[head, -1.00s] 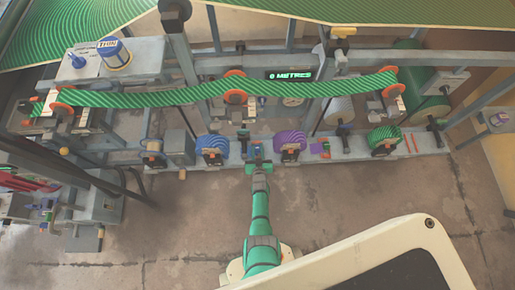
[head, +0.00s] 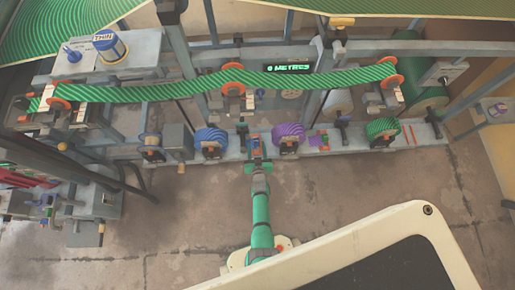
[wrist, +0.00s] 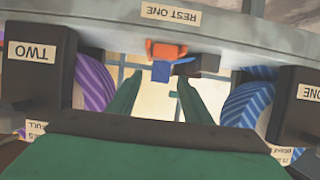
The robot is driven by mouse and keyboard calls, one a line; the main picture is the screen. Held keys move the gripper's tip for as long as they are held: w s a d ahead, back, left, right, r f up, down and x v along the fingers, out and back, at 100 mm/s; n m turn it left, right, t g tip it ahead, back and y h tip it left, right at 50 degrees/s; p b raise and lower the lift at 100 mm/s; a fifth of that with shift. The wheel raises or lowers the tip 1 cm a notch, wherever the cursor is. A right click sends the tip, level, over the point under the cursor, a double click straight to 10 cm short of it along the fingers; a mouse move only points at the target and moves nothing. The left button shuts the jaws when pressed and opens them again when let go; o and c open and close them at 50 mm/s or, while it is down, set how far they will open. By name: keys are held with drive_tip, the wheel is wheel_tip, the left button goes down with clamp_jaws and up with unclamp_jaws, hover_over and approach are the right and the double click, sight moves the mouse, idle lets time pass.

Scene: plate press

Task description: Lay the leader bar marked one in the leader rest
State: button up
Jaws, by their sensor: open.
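My gripper (head: 258,167) is at the front edge of the long shelf, between the blue roll (head: 211,141) and the purple roll (head: 288,138). In the wrist view its two green fingers (wrist: 157,98) are spread with nothing between their tips. Just past the tips is a small orange piece (wrist: 166,49) with a blue block (wrist: 161,72) and a dark tab beside it, under a label reading REST ONE (wrist: 171,13). No mark shows on the blue block, so I cannot tell whether it is the leader bar marked one.
A dark block labelled TWO (wrist: 36,62) by the purple roll and one labelled ONE (wrist: 299,103) by the blue roll flank my fingers. A green roll (head: 382,132) stands right on the shelf. Green striped web (head: 170,93) runs above. Floor (head: 170,225) in front is mostly clear.

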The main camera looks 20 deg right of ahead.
drive_tip(key=v, duration=0.7)
idle(0.5)
